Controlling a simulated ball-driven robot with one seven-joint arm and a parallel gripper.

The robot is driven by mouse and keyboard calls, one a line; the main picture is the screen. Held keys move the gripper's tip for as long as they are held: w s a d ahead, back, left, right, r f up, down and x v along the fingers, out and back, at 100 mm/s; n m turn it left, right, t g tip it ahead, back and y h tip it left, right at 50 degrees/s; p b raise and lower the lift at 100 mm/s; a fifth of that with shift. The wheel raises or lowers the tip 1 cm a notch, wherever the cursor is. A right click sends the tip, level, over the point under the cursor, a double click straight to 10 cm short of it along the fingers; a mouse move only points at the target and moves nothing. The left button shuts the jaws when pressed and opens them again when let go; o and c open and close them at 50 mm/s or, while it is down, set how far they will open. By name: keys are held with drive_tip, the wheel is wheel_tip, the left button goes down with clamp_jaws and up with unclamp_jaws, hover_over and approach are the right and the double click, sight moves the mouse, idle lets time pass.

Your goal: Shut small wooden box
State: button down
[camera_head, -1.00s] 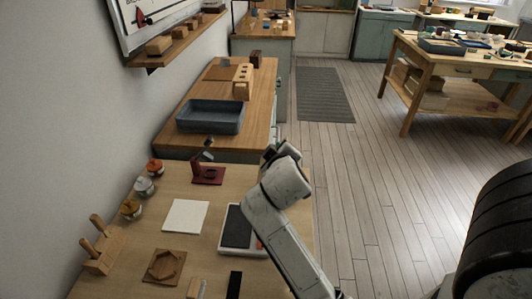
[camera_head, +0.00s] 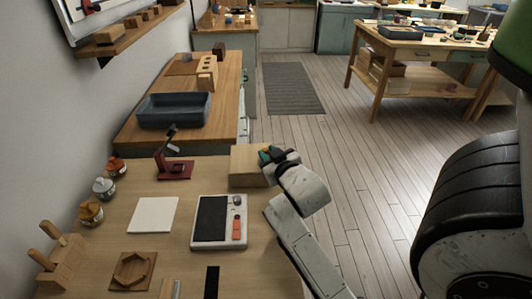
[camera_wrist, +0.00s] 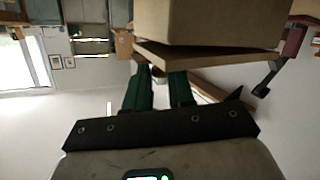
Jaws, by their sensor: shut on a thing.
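The small wooden box (camera_head: 247,166) is pale wood and sits at the far right corner of the near bench. In the wrist view, which looks upside down, the box body (camera_wrist: 215,22) fills the top. A thin wooden panel (camera_wrist: 185,54), seemingly its lid, lies at a slight tilt against it. My gripper (camera_head: 265,155) is at the box's right side, with green fingers. In the wrist view my gripper (camera_wrist: 158,74) reaches the panel's edge, shut on a small part there that is mostly hidden.
A dark red stand (camera_head: 176,170) is left of the box. A white tray with a black pad (camera_head: 219,244), a white square (camera_head: 153,215) and several lidded jars lie nearer. A blue-grey bin (camera_head: 174,110) is on the bench behind.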

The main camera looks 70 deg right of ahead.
drive_tip(key=shift+s+f, duration=0.2)
drive_tip(key=shift+f, duration=0.4)
drive_tip(key=shift+d+f, duration=0.1)
drive_tip(key=shift+f, duration=0.05)
drive_tip(key=c, duration=1.1)
unclamp_jaws()
drive_tip(key=shift+o, duration=0.5)
drive_tip(key=shift+w, duration=0.1)
drive_tip(key=shift+s+a, duration=0.25)
drive_tip(key=shift+a, duration=0.15)
drive_tip(key=r+b+v, duration=0.1)
drive_tip(key=v, duration=0.9)
